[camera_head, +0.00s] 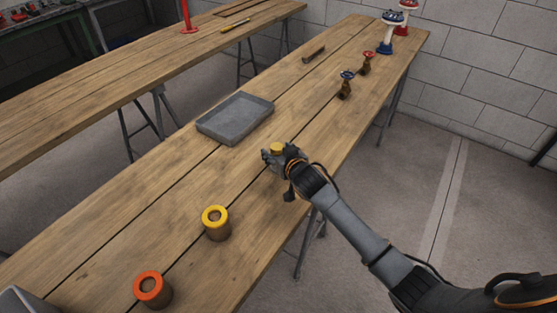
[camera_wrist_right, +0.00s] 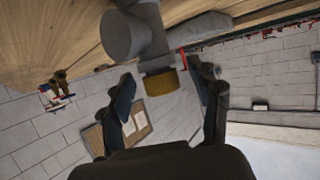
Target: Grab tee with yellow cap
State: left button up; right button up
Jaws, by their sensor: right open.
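The grey tee (camera_wrist_right: 140,33) with a yellow cap (camera_head: 277,148) stands at the right edge of the wooden table (camera_head: 120,195). In the right wrist view its yellow cap (camera_wrist_right: 161,83) lies between the fingertips, with the grey body beyond. My right gripper (camera_wrist_right: 165,88) is open around the cap, with a gap visible on both sides. In the head view the right gripper (camera_head: 283,161) is right at the tee and partly hides its body. My left gripper is not in view.
A grey tray (camera_head: 235,118) lies behind the tee. Yellow-topped (camera_head: 216,223) and orange-topped (camera_head: 152,290) rings stand nearer. Blue- (camera_head: 346,85) and red-handled (camera_head: 366,63) valves, a hammer-like tool (camera_head: 314,54) and hydrant-like pieces (camera_head: 388,33) are farther along. A second table (camera_head: 90,85) is left.

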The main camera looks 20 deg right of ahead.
jog(key=shift+w+f, duration=0.2)
jog(key=shift+w, duration=0.25)
jog(key=c, duration=1.3)
jog(key=shift+r, duration=0.1)
grip_shut()
